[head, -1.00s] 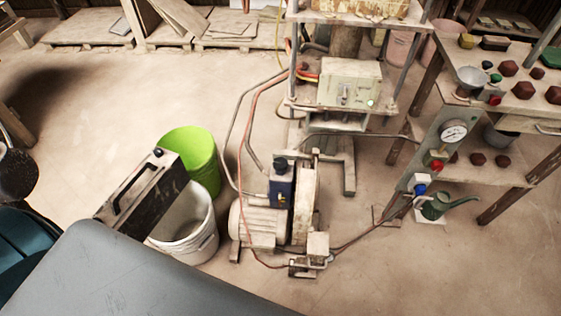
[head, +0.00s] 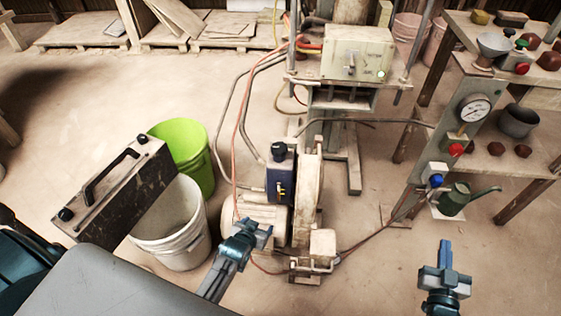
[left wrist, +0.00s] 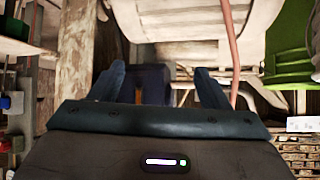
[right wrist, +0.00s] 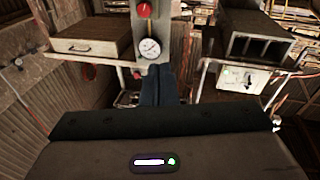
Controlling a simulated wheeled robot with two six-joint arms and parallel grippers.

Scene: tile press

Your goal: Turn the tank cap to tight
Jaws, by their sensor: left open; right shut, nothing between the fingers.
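The tank cap (head: 278,149) is a small black knob on top of the dark blue tank (head: 280,182), beside the pump motor. Its tightness cannot be read at this size. My left gripper (head: 264,228) is open and empty, in front of the motor, below and left of the tank in the picture and apart from the cap. In the left wrist view a dark blue block, probably the tank, shows between the open fingers (left wrist: 160,78); the cap is not distinguishable there. My right gripper (head: 445,250) is shut and empty over open floor at the right; its closed fingers show in the right wrist view (right wrist: 157,82).
A pale wheel guard (head: 307,195) stands right of the tank, with hoses behind it. A white bucket (head: 172,245) and a green bucket (head: 190,150) stand left. A gauge post (head: 474,109) and a green watering can (head: 453,199) are right. Floor between is mostly clear.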

